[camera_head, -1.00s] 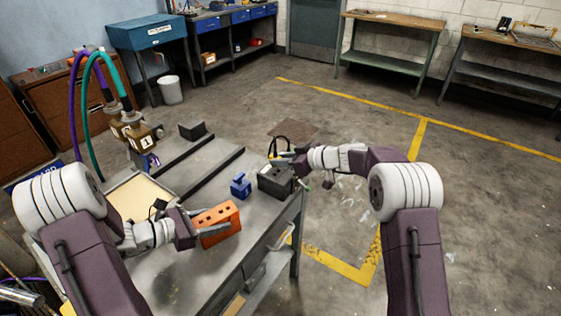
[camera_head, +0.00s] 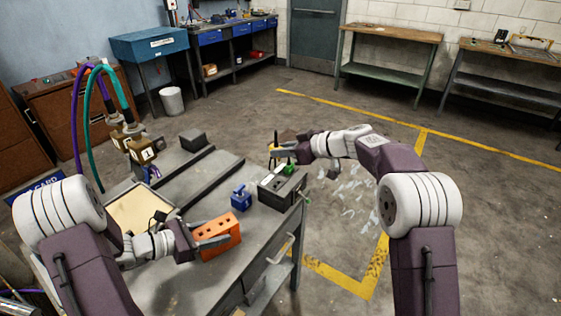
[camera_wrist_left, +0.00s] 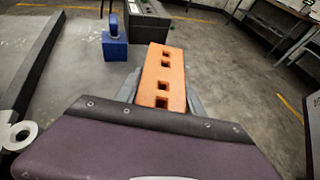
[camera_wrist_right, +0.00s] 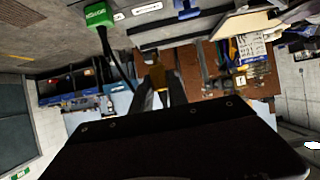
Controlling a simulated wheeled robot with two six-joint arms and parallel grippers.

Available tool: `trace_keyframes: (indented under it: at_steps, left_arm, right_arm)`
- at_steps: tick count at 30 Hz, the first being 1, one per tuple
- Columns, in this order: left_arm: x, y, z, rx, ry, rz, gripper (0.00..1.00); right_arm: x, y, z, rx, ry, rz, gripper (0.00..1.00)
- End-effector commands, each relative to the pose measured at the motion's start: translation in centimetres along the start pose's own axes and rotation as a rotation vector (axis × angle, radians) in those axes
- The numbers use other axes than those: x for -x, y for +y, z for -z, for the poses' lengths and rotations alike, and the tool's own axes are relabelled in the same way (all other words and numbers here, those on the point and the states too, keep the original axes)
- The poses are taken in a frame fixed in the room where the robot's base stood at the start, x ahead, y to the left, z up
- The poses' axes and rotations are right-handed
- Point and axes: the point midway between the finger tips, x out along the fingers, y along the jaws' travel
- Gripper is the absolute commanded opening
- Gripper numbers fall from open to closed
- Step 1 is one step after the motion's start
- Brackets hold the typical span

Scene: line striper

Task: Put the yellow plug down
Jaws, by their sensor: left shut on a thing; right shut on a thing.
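The yellow plug (camera_wrist_right: 153,76) is between the fingers of my right gripper (camera_wrist_right: 158,92), which is shut on it. In the head view the yellow plug (camera_head: 273,152) shows small at the fingertips, above the far side of the dark box (camera_head: 285,187). My left gripper (camera_head: 212,241) is shut on an orange block (camera_head: 219,236) with square holes, at the bench's near right. The orange block also fills the middle of the left wrist view (camera_wrist_left: 162,78).
A green plug (camera_wrist_right: 98,14) with a black cable is near the dark box. A blue block (camera_head: 241,198) stands on the grey bench between the orange block and dark box. A shallow tray (camera_head: 140,207) is at left. Numbered connectors (camera_head: 147,154) hang on hoses.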

Motion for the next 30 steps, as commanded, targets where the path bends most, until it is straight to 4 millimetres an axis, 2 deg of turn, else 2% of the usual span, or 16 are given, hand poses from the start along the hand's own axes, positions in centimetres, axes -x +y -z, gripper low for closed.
trace_keyframes:
  at_steps: [2, 4, 10, 12, 17, 22, 30]
  left_arm:
    - [0.0, 0.0, 0.0, 0.000, 0.000, 0.000, 0.00]
    - [0.0, 0.0, 0.0, 0.000, 0.000, 0.000, 0.00]
    - [0.0, 0.0, 0.0, 0.000, 0.000, 0.001, 0.00]
    - [0.0, 0.0, 0.0, 0.000, 0.000, 0.000, 0.00]
    - [0.0, 0.0, 0.0, 0.000, 0.000, 0.000, 0.00]
    - [0.0, 0.0, 0.0, 0.000, 0.000, 0.001, 0.00]
    - [0.0, 0.0, 0.0, 0.000, 0.000, 0.001, 0.00]
  right_arm:
    - [0.2, 0.0, 0.3, -0.001, -0.001, -0.001, 0.00]
    - [0.0, 0.0, -0.2, -0.004, -0.003, 0.001, 0.00]
    - [-2.0, -0.1, -4.2, -0.007, -0.004, 0.002, 0.00]
    - [-2.4, 0.0, -5.0, -0.005, -0.003, 0.001, 0.00]
    - [-2.8, 0.0, -5.6, -0.003, -0.002, 0.001, 0.00]
    - [-4.0, -0.1, -8.1, -0.005, -0.003, 0.002, 0.00]
    - [-4.3, 0.0, -8.7, -0.001, -0.001, 0.000, 0.00]
